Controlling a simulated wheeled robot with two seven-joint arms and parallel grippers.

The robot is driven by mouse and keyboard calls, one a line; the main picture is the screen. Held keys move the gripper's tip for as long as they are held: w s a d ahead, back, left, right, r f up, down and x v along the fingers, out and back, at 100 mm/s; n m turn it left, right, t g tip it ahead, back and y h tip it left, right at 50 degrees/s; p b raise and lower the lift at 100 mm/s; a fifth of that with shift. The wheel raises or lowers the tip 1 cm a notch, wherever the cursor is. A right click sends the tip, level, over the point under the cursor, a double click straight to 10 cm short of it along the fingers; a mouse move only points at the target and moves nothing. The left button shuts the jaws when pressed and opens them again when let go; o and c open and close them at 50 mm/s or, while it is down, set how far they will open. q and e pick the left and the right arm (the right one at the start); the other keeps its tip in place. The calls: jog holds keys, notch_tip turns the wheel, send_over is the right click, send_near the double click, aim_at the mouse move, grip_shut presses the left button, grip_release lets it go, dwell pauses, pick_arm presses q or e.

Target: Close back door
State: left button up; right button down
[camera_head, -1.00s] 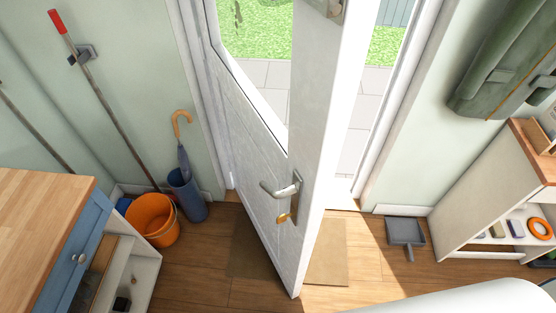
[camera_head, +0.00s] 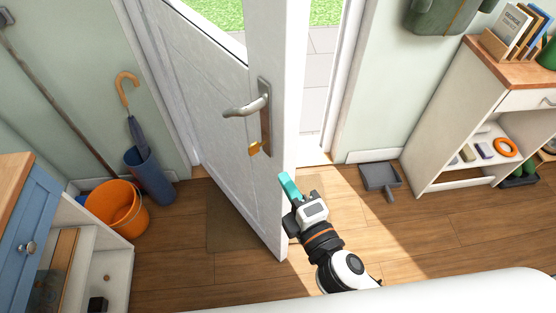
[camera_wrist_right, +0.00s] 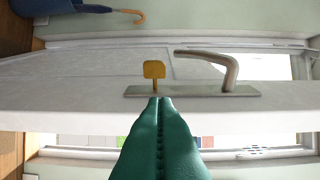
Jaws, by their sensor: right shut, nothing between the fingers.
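The white back door (camera_head: 215,130) stands ajar, swung into the room, with grass and paving showing past it. Its lever handle (camera_head: 247,108) and a brass key (camera_head: 254,149) below it are on the door's left face. My right gripper (camera_head: 287,181) has teal fingers, shut and empty, by the door's free edge on its right side, below the handle height in the picture. In the right wrist view the shut fingers (camera_wrist_right: 160,108) point at the door edge (camera_wrist_right: 80,96), close to the key (camera_wrist_right: 154,70) and handle (camera_wrist_right: 215,70). Whether they touch cannot be told. My left gripper is out of view.
An orange bucket (camera_head: 117,206) and a blue umbrella stand (camera_head: 149,175) are left of the door. A dustpan (camera_head: 381,178) lies on the floor right of the doorway, beside a white shelf unit (camera_head: 440,130). A blue cabinet (camera_head: 28,225) is at left.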

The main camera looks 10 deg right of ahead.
aim_at(268, 147)
jog(key=shift+r+p+x, duration=0.15)
jog(key=shift+p+x, duration=0.3)
jog(key=shift+x, duration=1.2)
jog(key=shift+r+p+x, duration=0.2)
jog(key=shift+p+x, duration=0.2)
jog(key=shift+x, duration=1.25)
jog(key=shift+r+p+x, duration=0.15)
jog(key=shift+p+x, duration=0.3)
jog(key=shift+x, duration=1.25)
